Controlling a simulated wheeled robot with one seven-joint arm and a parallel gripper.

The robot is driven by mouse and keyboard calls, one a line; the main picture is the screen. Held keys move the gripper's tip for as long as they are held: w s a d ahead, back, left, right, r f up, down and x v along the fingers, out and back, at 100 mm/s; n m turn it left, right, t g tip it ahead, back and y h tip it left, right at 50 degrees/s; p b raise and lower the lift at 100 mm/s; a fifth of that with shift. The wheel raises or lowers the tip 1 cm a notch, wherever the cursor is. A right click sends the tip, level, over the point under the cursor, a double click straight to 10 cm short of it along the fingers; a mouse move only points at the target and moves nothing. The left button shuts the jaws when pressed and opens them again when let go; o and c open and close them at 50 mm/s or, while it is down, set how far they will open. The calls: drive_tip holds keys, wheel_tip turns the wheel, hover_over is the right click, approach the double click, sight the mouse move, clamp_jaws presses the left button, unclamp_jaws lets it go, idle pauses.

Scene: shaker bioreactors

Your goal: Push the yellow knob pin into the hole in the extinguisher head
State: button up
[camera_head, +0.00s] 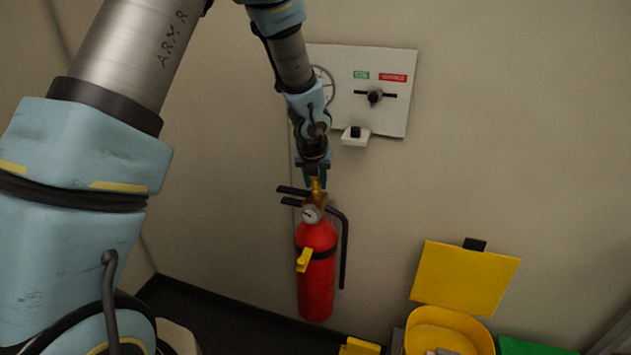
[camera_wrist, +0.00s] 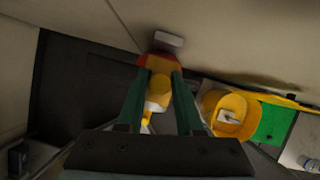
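The red fire extinguisher (camera_head: 316,270) stands upright against the wall in the head view, with a small round gauge (camera_head: 311,214), black levers (camera_head: 292,191) and a black hose (camera_head: 345,250). My gripper (camera_head: 315,182) points down at the extinguisher head (camera_head: 319,202). In the wrist view, the green fingers of my gripper (camera_wrist: 160,84) lie on both sides of a yellow piece, which looks like the knob pin (camera_wrist: 159,88), and appear shut on it. Red shows just beyond the fingertips. The hole is hidden, and I cannot tell whether the pin's tip is in it.
A yellow tab (camera_head: 304,260) sits on the extinguisher's front strap. A white wall panel (camera_head: 350,75) with a dial and switch hangs behind my forearm, with a small white box (camera_head: 355,138) below it. An open yellow bin (camera_head: 465,322) and a green surface (camera_head: 530,348) are at lower right.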

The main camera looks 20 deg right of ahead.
drive_tip(key=o, duration=0.4)
drive_tip(key=shift+r, duration=0.1)
drive_tip(key=v, duration=1)
drive_tip(key=shift+s+a+r+p, duration=0.1)
drive_tip(key=shift+s+r+p, duration=0.05)
drive_tip(key=shift+r+p, duration=0.2)
drive_tip(key=a+n+y, duration=0.2)
drive_tip(key=a+n, duration=1.6)
drive_tip(key=a, duration=0.1)
drive_tip(key=s+a+n, duration=0.2)
drive_tip(key=a+n, duration=0.3)
drive_tip(key=n, duration=0.2)
drive_tip(key=s+a+n+g, duration=0.1)
drive_tip(key=s+a+n, duration=0.1)
drive_tip(key=a+n, duration=0.3)
drive_tip(key=s+a+n+g, duration=0.1)
drive_tip(key=s+a+n, duration=0.2)
drive_tip(key=n, duration=0.8)
drive_tip(key=shift+s+a+r, duration=0.1)
drive_tip(key=shift+a, duration=1.05)
